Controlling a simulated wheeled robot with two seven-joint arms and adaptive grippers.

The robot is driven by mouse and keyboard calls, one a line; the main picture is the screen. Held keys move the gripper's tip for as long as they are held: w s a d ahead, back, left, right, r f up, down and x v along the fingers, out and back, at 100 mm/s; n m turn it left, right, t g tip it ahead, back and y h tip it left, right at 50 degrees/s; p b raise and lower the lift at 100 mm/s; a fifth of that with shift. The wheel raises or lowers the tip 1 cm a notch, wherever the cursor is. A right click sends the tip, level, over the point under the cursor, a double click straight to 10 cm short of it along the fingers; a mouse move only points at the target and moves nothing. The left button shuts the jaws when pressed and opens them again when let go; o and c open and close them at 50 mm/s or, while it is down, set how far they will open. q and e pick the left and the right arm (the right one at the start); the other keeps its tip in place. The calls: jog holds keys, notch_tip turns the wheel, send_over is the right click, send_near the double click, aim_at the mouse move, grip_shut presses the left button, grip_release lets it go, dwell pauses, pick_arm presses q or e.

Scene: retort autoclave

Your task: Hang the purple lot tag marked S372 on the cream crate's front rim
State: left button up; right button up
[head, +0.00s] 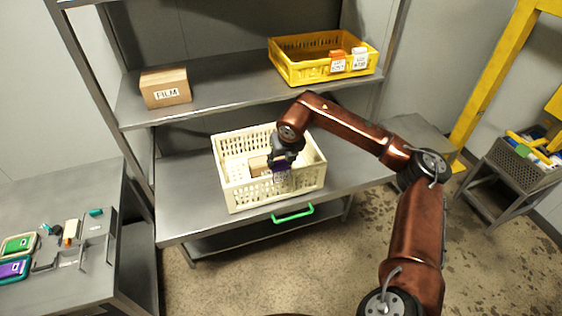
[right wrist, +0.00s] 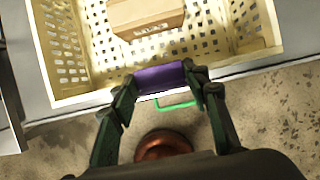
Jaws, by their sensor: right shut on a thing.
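The cream crate (head: 240,190) stands on the lower shelf of the metal rack, and its perforated wall and front rim (right wrist: 85,97) also show in the right wrist view. My right gripper (head: 281,163) is over the crate's front part, shut on the purple tag (head: 281,172). In the right wrist view the purple tag (right wrist: 162,78) spans between the two fingertips, near the front rim. I cannot tell whether it touches the rim. Its marking is not readable. My left gripper is not in view.
A cardboard box (right wrist: 145,14) lies inside the crate. A green handle (head: 292,214) is below the shelf edge. A yellow crate (head: 300,70) with orange and white tags and a FILM box (head: 165,87) stand on the upper shelf. A side table (head: 70,195) holds small items.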

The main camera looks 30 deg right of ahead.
aim_at(281, 167)
jog(key=shift+f+b, duration=1.05)
jog(key=shift+f, duration=0.5)
dwell(0.7)
jog(key=o, duration=1)
jog(key=shift+r, duration=0.1)
jog(key=v, duration=1.2)
